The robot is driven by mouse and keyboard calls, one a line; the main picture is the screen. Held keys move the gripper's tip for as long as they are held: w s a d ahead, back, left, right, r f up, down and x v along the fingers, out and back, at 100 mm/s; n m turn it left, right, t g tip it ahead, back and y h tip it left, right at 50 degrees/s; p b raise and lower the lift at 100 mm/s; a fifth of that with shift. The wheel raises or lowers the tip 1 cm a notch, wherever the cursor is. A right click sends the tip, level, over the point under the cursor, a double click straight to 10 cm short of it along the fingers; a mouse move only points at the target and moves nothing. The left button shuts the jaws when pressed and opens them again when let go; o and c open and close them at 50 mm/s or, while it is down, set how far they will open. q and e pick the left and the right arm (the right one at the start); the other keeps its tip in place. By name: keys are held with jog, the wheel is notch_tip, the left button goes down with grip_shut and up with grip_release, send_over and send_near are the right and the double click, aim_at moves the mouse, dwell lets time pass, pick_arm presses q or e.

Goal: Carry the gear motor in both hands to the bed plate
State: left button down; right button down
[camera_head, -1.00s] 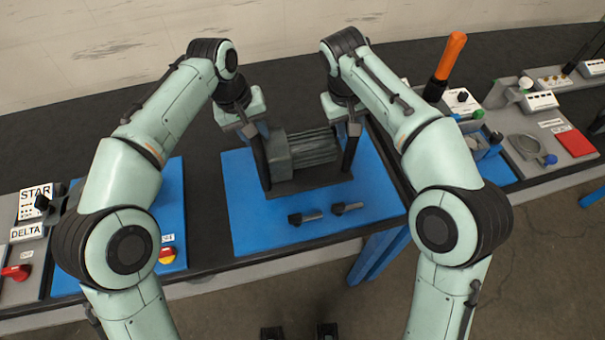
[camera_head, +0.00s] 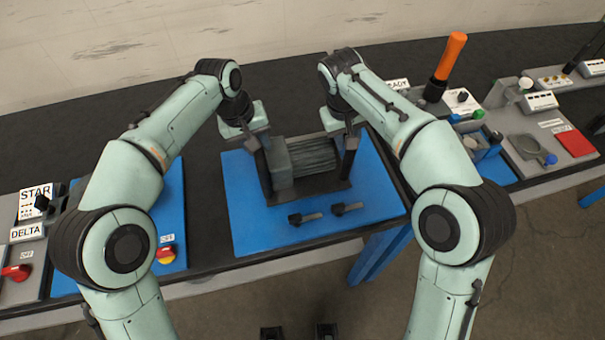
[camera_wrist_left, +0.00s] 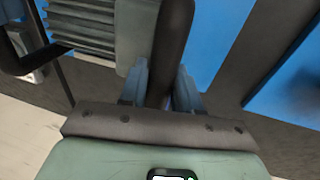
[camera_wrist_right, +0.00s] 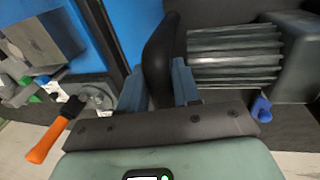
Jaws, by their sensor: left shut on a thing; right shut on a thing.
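The gear motor (camera_head: 312,157) is a grey finned body with a boxy left end on a dark base, with a black upright handle at each end. My left gripper (camera_head: 256,140) is shut on the left handle, and the left wrist view shows this handle (camera_wrist_left: 172,45) between the blue fingers. My right gripper (camera_head: 350,138) is shut on the right handle, which shows in the right wrist view (camera_wrist_right: 160,60). The motor looks level over a blue plate (camera_head: 250,225); I cannot tell whether its base touches it. No part is labelled as the bed plate.
Two dark pegs (camera_head: 305,218) (camera_head: 348,208) lie on the blue plate in front of the motor. A panel marked STAR and DELTA (camera_head: 30,225) is at the left. An orange-handled tool (camera_head: 450,57) and several small fixtures stand at the right.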

pick_arm(q)
jog(key=shift+d, duration=0.15)
pick_arm(e)
jog(key=shift+a, duration=0.1)
pick_arm(q)
jog(key=c, duration=1.2)
grip_release()
jog(key=shift+f, duration=0.25)
pick_arm(e)
jog(key=c, duration=1.2)
grip_release()
jog(key=shift+f, duration=0.3)
pick_arm(q)
jog(key=o, duration=0.4)
pick_arm(e)
jog(key=o, duration=0.4)
pick_arm(q)
jog(key=shift+s, duration=0.1)
pick_arm(e)
jog(key=shift+s, duration=0.1)
